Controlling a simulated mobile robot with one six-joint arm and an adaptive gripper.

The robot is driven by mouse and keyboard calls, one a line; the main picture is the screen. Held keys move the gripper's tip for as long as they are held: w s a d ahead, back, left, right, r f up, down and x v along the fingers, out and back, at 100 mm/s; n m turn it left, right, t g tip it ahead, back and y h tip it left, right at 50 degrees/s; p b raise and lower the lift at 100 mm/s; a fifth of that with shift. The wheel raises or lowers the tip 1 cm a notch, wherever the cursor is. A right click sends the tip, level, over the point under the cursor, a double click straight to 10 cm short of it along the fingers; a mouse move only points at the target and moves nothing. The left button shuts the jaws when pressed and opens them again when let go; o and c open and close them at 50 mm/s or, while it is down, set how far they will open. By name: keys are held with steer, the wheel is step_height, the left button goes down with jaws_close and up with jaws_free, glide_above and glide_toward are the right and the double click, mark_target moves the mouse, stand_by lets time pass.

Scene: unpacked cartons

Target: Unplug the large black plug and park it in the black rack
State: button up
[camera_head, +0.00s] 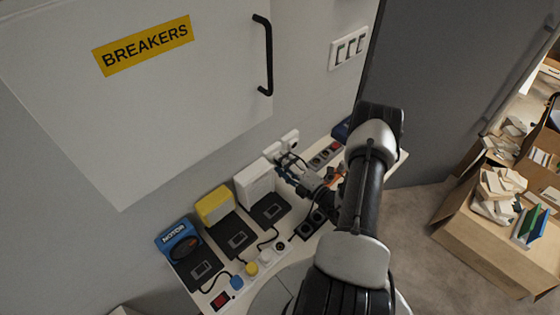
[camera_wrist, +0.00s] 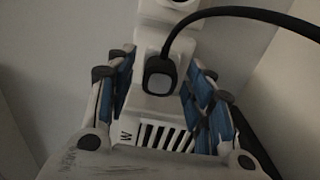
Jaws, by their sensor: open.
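The large black plug (camera_wrist: 160,78) shows in the wrist view, with a grey face, seated in a white wall socket (camera_wrist: 150,105). Its black cable (camera_wrist: 235,13) runs off to the upper right. My gripper (camera_wrist: 161,90) is open, with one blue-padded finger on each side of the plug and visible space between pads and plug. In the head view my gripper (camera_head: 284,172) is at the white wall sockets (camera_head: 290,138) and largely covers the plug. A black rack with round openings (camera_head: 310,223) appears to lie on the bench, partly behind my arm.
The bench (camera_head: 270,268) holds a blue MOTOR box (camera_head: 178,240), a yellow box (camera_head: 213,204), a white box (camera_head: 254,183) and small coloured plugs. A strip with a red switch (camera_head: 335,146) lies behind my wrist. The BREAKERS cabinet (camera_head: 150,110) overhangs at left; cartons (camera_head: 485,245) stand at right.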

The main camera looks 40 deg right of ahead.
stand_by(0.7)
jaws_close()
stand_by(0.4)
steer(key=shift+s, duration=0.15)
steer(key=shift+s+d, duration=0.15)
steer(key=shift+s, duration=1.3)
steer(key=shift+s+d, duration=0.1)
steer(key=shift+s, duration=1.3)
steer(key=shift+a, duration=0.1)
